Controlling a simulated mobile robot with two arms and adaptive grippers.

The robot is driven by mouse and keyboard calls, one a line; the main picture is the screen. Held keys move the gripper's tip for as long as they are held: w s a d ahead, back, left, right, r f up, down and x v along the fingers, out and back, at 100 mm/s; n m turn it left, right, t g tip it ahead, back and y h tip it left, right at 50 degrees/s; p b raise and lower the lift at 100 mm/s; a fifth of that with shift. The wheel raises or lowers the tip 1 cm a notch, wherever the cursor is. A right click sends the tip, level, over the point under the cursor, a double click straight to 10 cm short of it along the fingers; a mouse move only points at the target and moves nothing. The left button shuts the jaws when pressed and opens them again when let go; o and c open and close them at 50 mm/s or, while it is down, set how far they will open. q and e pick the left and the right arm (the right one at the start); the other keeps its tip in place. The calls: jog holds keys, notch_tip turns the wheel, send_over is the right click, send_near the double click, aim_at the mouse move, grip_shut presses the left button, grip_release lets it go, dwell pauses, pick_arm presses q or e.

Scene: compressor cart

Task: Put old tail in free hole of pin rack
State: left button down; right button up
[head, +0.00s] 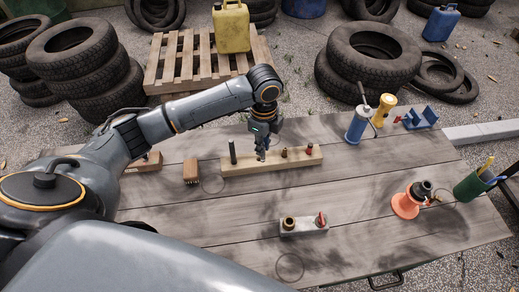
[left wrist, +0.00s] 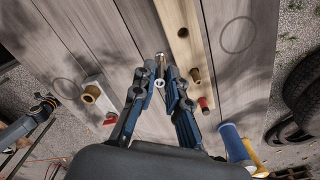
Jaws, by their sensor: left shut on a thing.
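The pin rack (head: 305,162) is a pale wooden bar lying across the table; it also shows in the left wrist view (left wrist: 177,14). A tall dark pin (head: 233,152) stands at its left end. A short brown pin (head: 284,153) and a red-topped pin (head: 309,149) stand toward its right end. My left gripper (head: 262,153) points down over the rack's middle, shut on a small silvery tail (left wrist: 160,84).
A grey block (head: 304,228) with a brass ring and a red piece sits nearer me. A brown brush-like block (head: 191,171) lies left of the rack. A blue can (head: 357,125), yellow torch (head: 384,108), orange stand (head: 408,204) and green cup (head: 470,186) are to the right.

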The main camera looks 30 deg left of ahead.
pick_arm(q)
jog(key=shift+w+a+f+p, duration=0.1)
jog(key=shift+w+a+f, duration=0.45)
jog(key=shift+f, duration=0.9)
jog(key=shift+w+a+f+p, duration=0.15)
jog(key=shift+w+a+f, duration=0.35)
jog(key=shift+f, duration=1)
jog(key=shift+w+a+f+p, duration=0.1)
jog(key=shift+w+a+f, duration=0.45)
jog(key=shift+f, duration=0.9)
jog(key=shift+w+d+f, duration=0.1)
jog(key=shift+d+f, duration=0.1)
jog(key=c, duration=1.4)
grip_release()
jog(key=shift+o, duration=0.2)
notch_tip(320, 180, up, 12)
jog(key=b, duration=0.1)
jog(key=shift+r, duration=0.25)
